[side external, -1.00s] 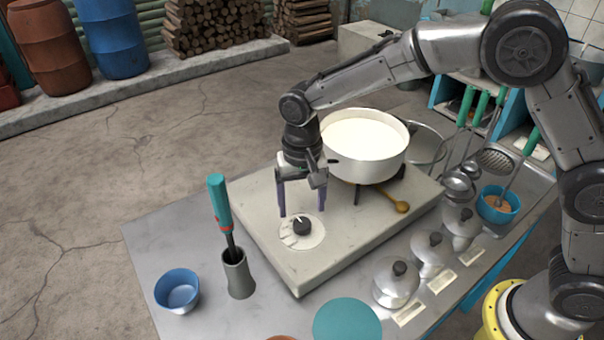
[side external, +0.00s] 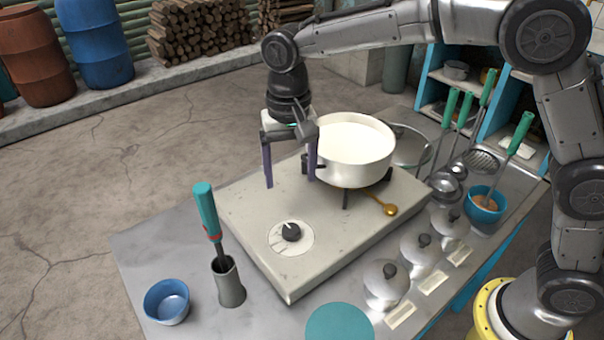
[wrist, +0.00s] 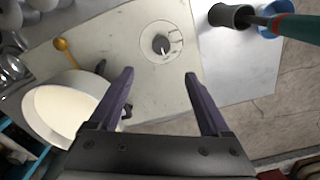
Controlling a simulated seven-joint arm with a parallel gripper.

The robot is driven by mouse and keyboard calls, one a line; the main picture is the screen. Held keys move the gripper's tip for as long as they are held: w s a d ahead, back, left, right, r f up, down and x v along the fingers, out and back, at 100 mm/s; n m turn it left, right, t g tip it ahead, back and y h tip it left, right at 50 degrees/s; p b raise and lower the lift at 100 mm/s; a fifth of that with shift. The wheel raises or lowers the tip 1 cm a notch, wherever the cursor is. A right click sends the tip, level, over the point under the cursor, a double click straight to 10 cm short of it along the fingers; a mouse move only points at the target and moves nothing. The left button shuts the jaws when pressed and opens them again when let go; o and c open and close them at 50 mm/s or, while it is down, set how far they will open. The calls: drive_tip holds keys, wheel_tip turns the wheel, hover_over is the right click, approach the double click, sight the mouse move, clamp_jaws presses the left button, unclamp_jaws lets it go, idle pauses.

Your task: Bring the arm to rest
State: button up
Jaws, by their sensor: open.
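My gripper (side external: 290,180) is open and empty, pointing down above the stove slab (side external: 262,255), left of the white pot. In the wrist view its two dark fingers (wrist: 158,80) are spread apart with nothing between them. The round black stove knob (side external: 291,232) sits on the slab below and in front of the gripper, apart from it. It also shows in the wrist view (wrist: 161,44), beyond the fingertips. The white pot (side external: 352,168) of milk (side external: 352,142) stands on the burner, close to the right finger in the side view.
A holder (side external: 229,285) with a teal-handled tool (side external: 206,210) and a blue bowl (side external: 167,302) stand at the front left. Lidded metal pots (side external: 385,283) line the right edge. A blue cup (side external: 485,205) with utensils stands at the right. Above the slab's left part is free room.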

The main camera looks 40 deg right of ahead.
drive_tip(key=s+d+r+m+t, duration=0.1)
drive_tip(key=s+d+r+t, duration=0.1)
drive_tip(key=s+d+r, duration=0.4)
drive_tip(key=s+d+r+t, duration=0.2)
drive_tip(key=s+d+r, duration=0.2)
drive_tip(key=d+r, duration=0.35)
drive_tip(key=s+d+f+n, duration=0.3)
drive_tip(key=s+f, duration=0.1)
drive_tip(key=s, duration=0.4)
drive_tip(key=s+d+f+n+t, duration=0.1)
drive_tip(key=s+d+f+n, duration=0.1)
drive_tip(key=s, duration=0.5)
wheel_tip(320, 180, down, 3)
drive_tip(key=shift+s+d+r+n+t, duration=0.1)
drive_tip(key=shift+s+d+n+t, duration=0.25)
drive_tip(key=shift+d, duration=0.45)
